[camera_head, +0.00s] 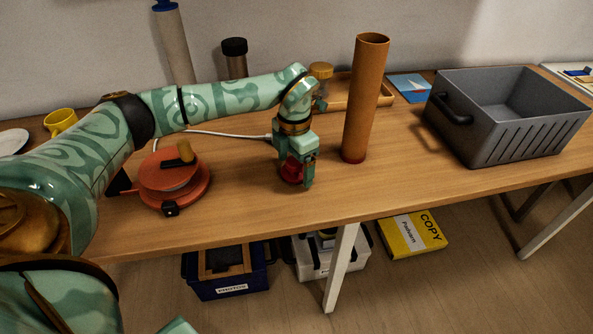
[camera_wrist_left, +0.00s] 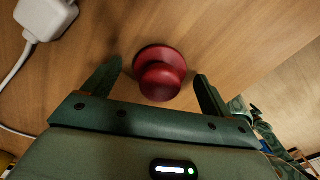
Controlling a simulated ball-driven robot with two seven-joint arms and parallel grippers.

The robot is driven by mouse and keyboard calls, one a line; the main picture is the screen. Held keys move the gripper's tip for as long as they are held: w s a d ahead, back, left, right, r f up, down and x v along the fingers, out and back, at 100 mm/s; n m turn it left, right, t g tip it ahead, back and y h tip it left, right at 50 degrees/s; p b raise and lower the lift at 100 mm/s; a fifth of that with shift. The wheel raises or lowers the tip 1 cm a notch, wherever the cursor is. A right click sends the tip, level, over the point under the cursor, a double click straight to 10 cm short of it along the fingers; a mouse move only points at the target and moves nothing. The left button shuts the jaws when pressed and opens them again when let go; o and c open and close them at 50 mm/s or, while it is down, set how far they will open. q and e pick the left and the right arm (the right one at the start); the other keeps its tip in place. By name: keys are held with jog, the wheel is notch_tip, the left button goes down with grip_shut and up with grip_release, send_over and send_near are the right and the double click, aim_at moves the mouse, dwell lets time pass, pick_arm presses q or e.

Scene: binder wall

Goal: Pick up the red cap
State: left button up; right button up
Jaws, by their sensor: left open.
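The red cap (camera_wrist_left: 160,75) lies on the wooden table, a round disc with a knob, in the left wrist view. It also shows in the head view (camera_head: 291,170), partly hidden by my left gripper. My left gripper (camera_head: 300,180) is open, and in the left wrist view its two fingers (camera_wrist_left: 152,85) stand on either side of the cap's knob with gaps, apart from it. My right gripper is not seen in either view.
A tall brown tube (camera_head: 364,100) stands just right of my left gripper. A grey crate (camera_head: 480,140) is further right. An orange round device (camera_head: 172,180) sits to the left. A white plug and cable (camera_wrist_left: 45,18) lie near the cap. The table's front edge is close.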

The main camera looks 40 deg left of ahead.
pick_arm(q)
jog(key=shift+r, duration=0.1)
jog(key=c, duration=1.1)
jog(key=shift+o, duration=0.2)
jog(key=shift+r, duration=0.1)
